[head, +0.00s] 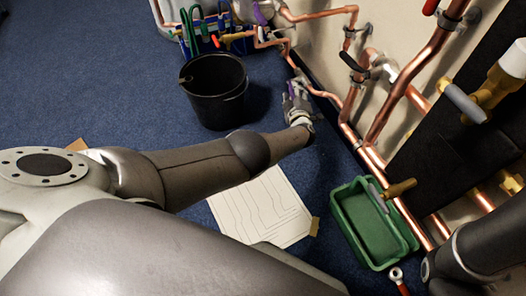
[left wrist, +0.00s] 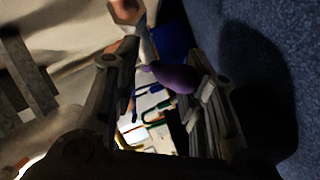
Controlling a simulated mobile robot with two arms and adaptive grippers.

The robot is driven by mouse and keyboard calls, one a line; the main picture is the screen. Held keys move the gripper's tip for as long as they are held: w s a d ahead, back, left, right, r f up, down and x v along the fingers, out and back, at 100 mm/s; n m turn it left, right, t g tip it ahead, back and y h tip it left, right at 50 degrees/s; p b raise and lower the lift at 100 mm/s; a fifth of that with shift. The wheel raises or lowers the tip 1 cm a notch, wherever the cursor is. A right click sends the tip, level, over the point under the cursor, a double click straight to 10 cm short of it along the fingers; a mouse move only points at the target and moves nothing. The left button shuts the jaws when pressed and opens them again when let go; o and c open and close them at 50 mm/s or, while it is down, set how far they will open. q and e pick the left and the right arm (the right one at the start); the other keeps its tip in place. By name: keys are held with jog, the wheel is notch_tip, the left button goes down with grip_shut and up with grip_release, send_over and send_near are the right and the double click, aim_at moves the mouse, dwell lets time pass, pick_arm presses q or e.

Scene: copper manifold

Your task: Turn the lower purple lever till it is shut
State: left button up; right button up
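In the left wrist view a purple lever (left wrist: 175,77) shows between the fingers of my left gripper (left wrist: 162,56), nearer the right finger. The fingers are apart, one on each side of it, and I cannot tell whether either touches it. In the head view my left gripper (head: 297,90) is beside the copper pipes, right of the black bucket. A small purple patch shows at its fingertips, partly hidden by them. Another purple lever (head: 259,14) is higher in the head view, by the pipes at the back. My right gripper is out of view.
A black bucket (head: 215,90) stands left of my left gripper. Copper pipes (head: 346,103) run along the wall on its right. A green tray (head: 373,238) and a white sheet with drawn lines (head: 262,207) lie nearer. Blue carpet at left is clear.

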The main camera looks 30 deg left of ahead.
pick_arm(q)
jog(key=p+v, duration=1)
jog(key=v, duration=0.1)
jog(key=s+a+f+n+g, duration=0.1)
jog(key=s+n+g, duration=0.3)
jog(key=s+n, duration=0.6)
jog(key=s+f+n+g+h+b, duration=0.1)
jog(key=s+f+n+g, duration=0.2)
jog(key=s+n, duration=0.7)
jog(key=shift+a+f+n+g, duration=0.15)
jog(key=shift+a+n+g, duration=0.45)
jog(key=shift+n, duration=5.2)
jog(key=shift+d, duration=0.2)
jog(key=shift+c, duration=0.5)
